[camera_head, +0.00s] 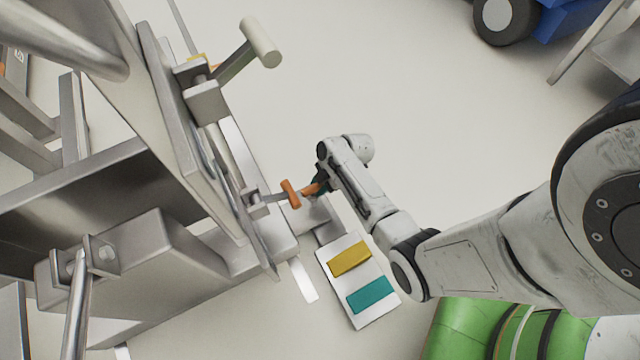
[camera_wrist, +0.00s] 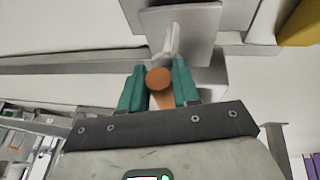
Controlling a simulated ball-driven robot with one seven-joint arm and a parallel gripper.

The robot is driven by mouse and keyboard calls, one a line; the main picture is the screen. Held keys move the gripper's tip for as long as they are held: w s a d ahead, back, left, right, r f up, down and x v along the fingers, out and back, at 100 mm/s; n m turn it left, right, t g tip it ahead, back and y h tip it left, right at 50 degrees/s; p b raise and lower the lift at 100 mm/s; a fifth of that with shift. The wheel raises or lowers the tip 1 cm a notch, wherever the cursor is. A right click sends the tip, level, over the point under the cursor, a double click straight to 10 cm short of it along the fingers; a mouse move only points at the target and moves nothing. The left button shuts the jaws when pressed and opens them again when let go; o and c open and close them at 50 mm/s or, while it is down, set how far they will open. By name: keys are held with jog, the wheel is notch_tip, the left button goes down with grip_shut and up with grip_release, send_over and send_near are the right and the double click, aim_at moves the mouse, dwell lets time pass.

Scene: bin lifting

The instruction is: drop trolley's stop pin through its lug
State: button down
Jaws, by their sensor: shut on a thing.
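My gripper (camera_head: 313,187) is shut on the orange handle, coming from the right. In the wrist view the teal fingers of my gripper (camera_wrist: 159,88) stand on both sides of the round orange handle end (camera_wrist: 160,76). The shank (camera_wrist: 171,40) points away from me, toward a grey plate. In the head view the shank reaches the small lug (camera_head: 255,200); I cannot tell whether it is in the hole.
A lever with a cream handle (camera_head: 260,42) sticks out of the frame above. A white board (camera_head: 374,312) with yellow and teal patches lies below my gripper. A green cylinder (camera_head: 460,328) is at the lower right, a blue wheeled machine (camera_head: 565,20) at the upper right. Floor between is clear.

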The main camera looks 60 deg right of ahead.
jog(key=shift+f+b, duration=2.35)
jog(key=shift+f, duration=0.5)
dwell(0.7)
jog(key=c, duration=0.7)
grip_release()
jog(key=shift+c, duration=0.2)
jog(key=shift+r, duration=0.15)
jog(key=shift+r+p, duration=1.65)
jog(key=shift+p, duration=0.05)
jog(key=s+d+b, duration=0.4)
jog(key=s+d, duration=0.5)
jog(key=d, duration=0.4)
jog(key=shift+d, duration=0.15)
